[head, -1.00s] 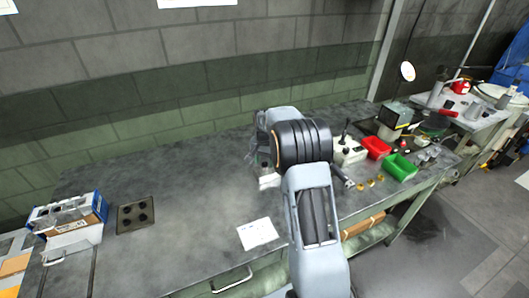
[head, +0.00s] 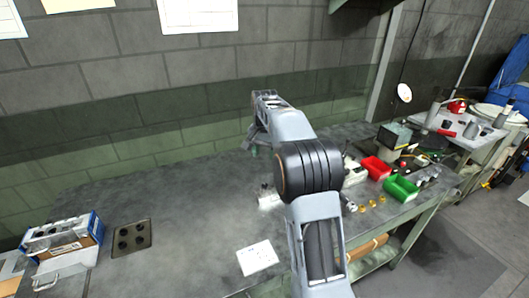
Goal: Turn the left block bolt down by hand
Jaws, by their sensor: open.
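A small pale block (head: 267,198) sits on the workbench just left of my arm's black joint. Small upright details show on top of it, but I cannot make out which is the left bolt or how far it is turned. My gripper (head: 253,147) hangs at the far end of my raised arm, above and behind the block, apart from it. Most of the gripper is hidden by my arm; it is open, and I see nothing held.
A white sheet (head: 257,257) lies on the bench front. A dark plate with holes (head: 131,237) and a blue-white box (head: 66,238) are at left. Red (head: 376,169) and green (head: 401,188) bins and small brass parts (head: 370,202) are at right. The left-middle bench is clear.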

